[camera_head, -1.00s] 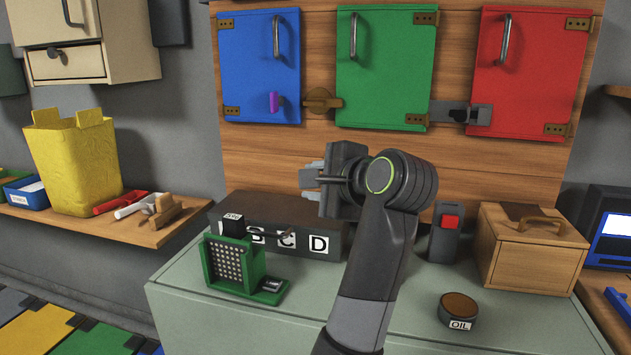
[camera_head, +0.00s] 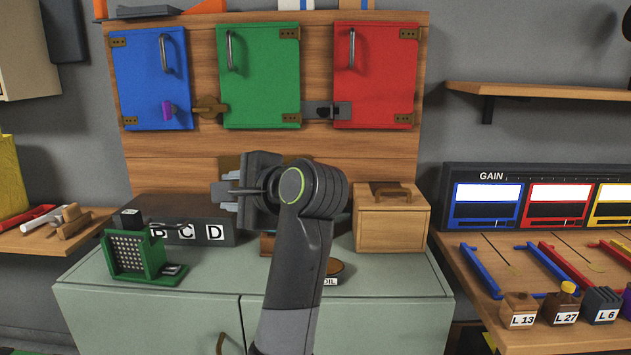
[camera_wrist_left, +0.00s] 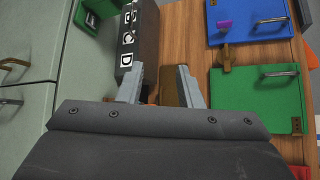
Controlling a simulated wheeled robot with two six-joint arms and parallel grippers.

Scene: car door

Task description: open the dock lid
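No part is marked as the dock lid, and I cannot tell which one it is. A dark box (camera_head: 195,210) lettered B, C, D stands at the back left of the grey-green cabinet top. A small green stand (camera_head: 140,257) with a dotted panel is in front of its left end, with a dark bar handle (camera_head: 170,225) beside it. A wooden box (camera_head: 391,222) with a handled lid (camera_head: 390,192) stands shut at right. My left gripper (camera_head: 222,191) points left above the dark box's right end, apart from it. Its fingers (camera_wrist_left: 160,84) are open and empty. My right gripper is out of view.
Blue (camera_head: 153,80), green (camera_head: 260,75) and red (camera_head: 375,75) doors are shut on the wooden panel. An oil tin (camera_head: 331,268) is partly hidden by my arm. A right-hand bench (camera_head: 490,262) holds bottles and coloured rails.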

